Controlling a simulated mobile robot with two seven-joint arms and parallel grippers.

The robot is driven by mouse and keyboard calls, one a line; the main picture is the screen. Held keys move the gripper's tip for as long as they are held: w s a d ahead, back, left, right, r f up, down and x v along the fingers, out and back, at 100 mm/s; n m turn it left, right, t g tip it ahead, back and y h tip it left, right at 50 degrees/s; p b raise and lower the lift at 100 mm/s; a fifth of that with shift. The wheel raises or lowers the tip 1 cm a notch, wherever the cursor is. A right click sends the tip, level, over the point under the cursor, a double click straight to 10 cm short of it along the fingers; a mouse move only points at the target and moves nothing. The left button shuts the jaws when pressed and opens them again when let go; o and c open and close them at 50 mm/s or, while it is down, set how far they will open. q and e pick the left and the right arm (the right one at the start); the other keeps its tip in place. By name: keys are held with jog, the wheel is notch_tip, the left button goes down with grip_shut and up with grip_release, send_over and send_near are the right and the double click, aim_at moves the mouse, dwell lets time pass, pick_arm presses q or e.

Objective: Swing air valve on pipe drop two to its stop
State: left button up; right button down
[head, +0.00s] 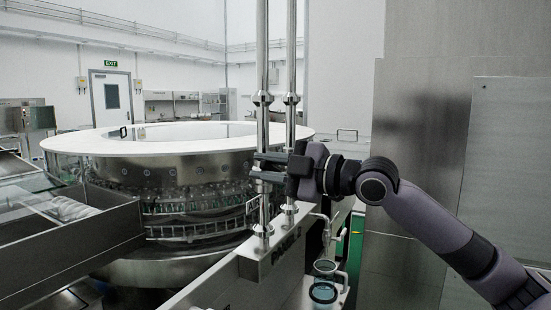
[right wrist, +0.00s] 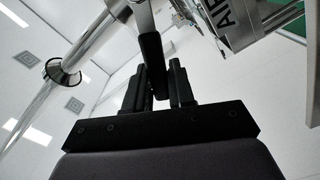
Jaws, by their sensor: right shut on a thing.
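Two polished vertical pipe drops, a left one (head: 262,60) and a right one (head: 291,65), come down to the steel panel box (head: 285,246) in the head view. I cannot tell which is drop two. My right gripper (head: 266,167) reaches in from the right at pipe height. In the right wrist view, the right gripper (right wrist: 163,85) is shut on the black grip of a valve lever (right wrist: 151,55), whose bare metal arm runs up out of the picture. The valve body is hidden. My left gripper is not in view.
A large round washer with a white rim (head: 100,141) and rows of bottles stands behind the pipes. A steel trough (head: 70,240) fills the lower left. A steel wall (head: 425,130) stands to the right.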

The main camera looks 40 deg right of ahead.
jog(key=shift+s+a+f+n+b, duration=0.15)
jog(key=shift+f+n+b, duration=0.15)
jog(key=shift+f+n, duration=0.5)
jog(key=shift+a+f+n+b, duration=0.2)
jog(key=shift+f+n, duration=0.25)
jog(key=shift+n, duration=0.6)
jog(key=shift+s+a+f+n+b, duration=0.1)
jog(key=shift+f+n+b, duration=0.25)
jog(key=shift+f+n, duration=0.45)
jog(key=shift+n, duration=0.25)
jog(key=c, duration=1)
grip_release()
jog(key=shift+c, duration=0.2)
jog(key=shift+r, duration=0.1)
jog(key=b+v, duration=0.7)
jog(key=b, duration=0.6)
